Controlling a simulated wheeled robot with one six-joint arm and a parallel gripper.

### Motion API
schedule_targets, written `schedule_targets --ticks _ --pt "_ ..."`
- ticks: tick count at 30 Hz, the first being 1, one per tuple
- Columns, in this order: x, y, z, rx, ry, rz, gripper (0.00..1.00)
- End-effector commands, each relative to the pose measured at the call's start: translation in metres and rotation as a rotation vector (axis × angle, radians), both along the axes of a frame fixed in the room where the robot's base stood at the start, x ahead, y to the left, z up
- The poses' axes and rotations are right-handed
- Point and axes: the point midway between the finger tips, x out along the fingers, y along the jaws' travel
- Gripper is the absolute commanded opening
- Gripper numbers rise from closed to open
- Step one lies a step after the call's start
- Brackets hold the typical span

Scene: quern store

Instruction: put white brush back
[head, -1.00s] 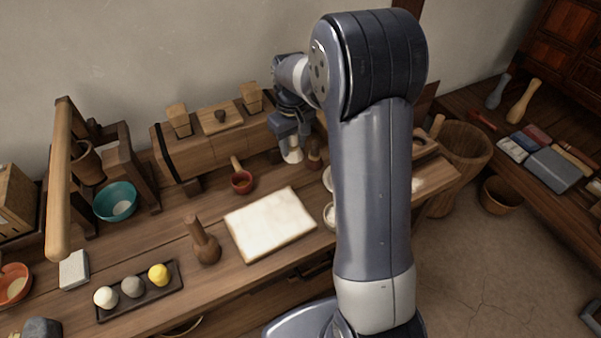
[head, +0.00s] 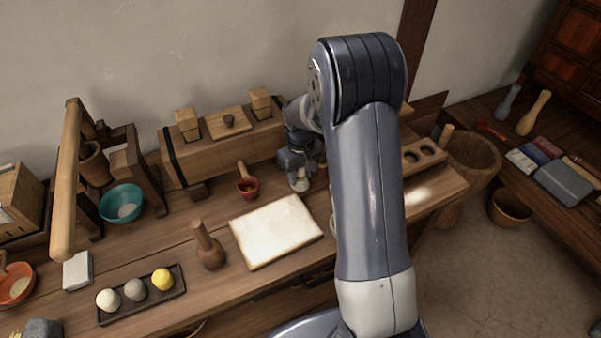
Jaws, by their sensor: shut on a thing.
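My gripper (head: 298,168) is behind my raised arm, over the back of the workbench, right of the small red ladle. It is shut on the white brush (head: 300,184), of which only a pale lower end shows beneath the jaws. I cannot tell whether that end touches the bench top. A wooden block with round holes (head: 411,158) stands at the right end of the bench, partly hidden by my arm.
A pale board (head: 276,232) lies in front of the gripper, with a red ladle (head: 248,188) and a wooden pestle (head: 208,247) nearby. A long wooden box (head: 226,150) stands behind. My arm hides part of the bench's right side.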

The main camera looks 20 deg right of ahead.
Motion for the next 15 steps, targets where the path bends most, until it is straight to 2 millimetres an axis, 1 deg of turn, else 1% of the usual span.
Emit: schedule_targets --ticks 1,9,15 --pt "-0.0001 0.0 -0.0022 0.0 0.0 0.0 0.39" --pt "-0.0001 0.0 -0.0012 0.0 0.0 0.0 0.6" --pt "0.0 0.0 -0.0008 0.0 0.0 0.0 0.6"
